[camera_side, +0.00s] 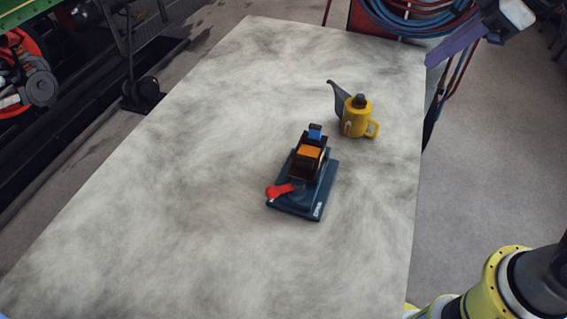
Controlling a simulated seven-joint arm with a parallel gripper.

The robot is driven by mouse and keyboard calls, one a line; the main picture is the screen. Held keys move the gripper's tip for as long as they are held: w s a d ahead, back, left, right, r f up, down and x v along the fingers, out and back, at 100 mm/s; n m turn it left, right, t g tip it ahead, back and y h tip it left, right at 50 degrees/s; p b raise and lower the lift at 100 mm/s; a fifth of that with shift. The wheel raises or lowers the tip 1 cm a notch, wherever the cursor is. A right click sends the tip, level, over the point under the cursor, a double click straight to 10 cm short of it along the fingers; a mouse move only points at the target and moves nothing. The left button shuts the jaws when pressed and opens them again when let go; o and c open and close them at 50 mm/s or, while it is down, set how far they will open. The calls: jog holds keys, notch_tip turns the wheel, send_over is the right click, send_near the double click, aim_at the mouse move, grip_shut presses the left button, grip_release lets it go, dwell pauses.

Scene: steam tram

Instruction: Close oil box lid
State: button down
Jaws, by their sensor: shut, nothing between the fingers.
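The oil box is the small dark box (304,169) standing on a dark blue base plate (289,208) in the middle of the table. An orange surface (310,152) shows at its top. A small blue piece (315,132) with a dark top stands at its far end; I cannot tell if this is the lid, or how far the lid is open. A red lever (280,190) sticks out at the near left of the base. My gripper is not in view; only a yellow and dark part of my arm shows at the bottom right.
A yellow oil can (357,117) with a grey spout stands just behind and right of the box. The pale mottled table (170,200) is otherwise clear. Coiled blue hoses (420,18) hang beyond its far right edge. Dark machinery lies beyond the left edge.

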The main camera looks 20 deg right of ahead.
jog(key=w+a+f+n+g, duration=0.1)
jog(key=w+a+n, duration=0.1)
jog(key=w+a, duration=0.45)
jog(key=n+g+y, duration=0.1)
jog(key=n+g, duration=0.2)
send_over(302, 163)
jog(key=w+a, duration=0.2)
notch_tip(302, 163, down, 8)
jog(key=s+a+x, duration=0.1)
jog(key=s+x, duration=0.1)
jog(key=x, duration=1.2)
jog(key=shift+n, duration=0.4)
jog(key=shift+s+d+r, duration=0.1)
jog(key=shift+s+d, duration=0.15)
jog(key=shift+d, duration=0.4)
jog(key=shift+s+d+r, duration=0.15)
jog(key=shift+s+d, duration=0.1)
jog(key=shift+d, duration=0.4)
jog(key=shift+s+d+r, duration=0.1)
jog(key=shift+s+d, duration=0.15)
jog(key=shift+d, duration=0.4)
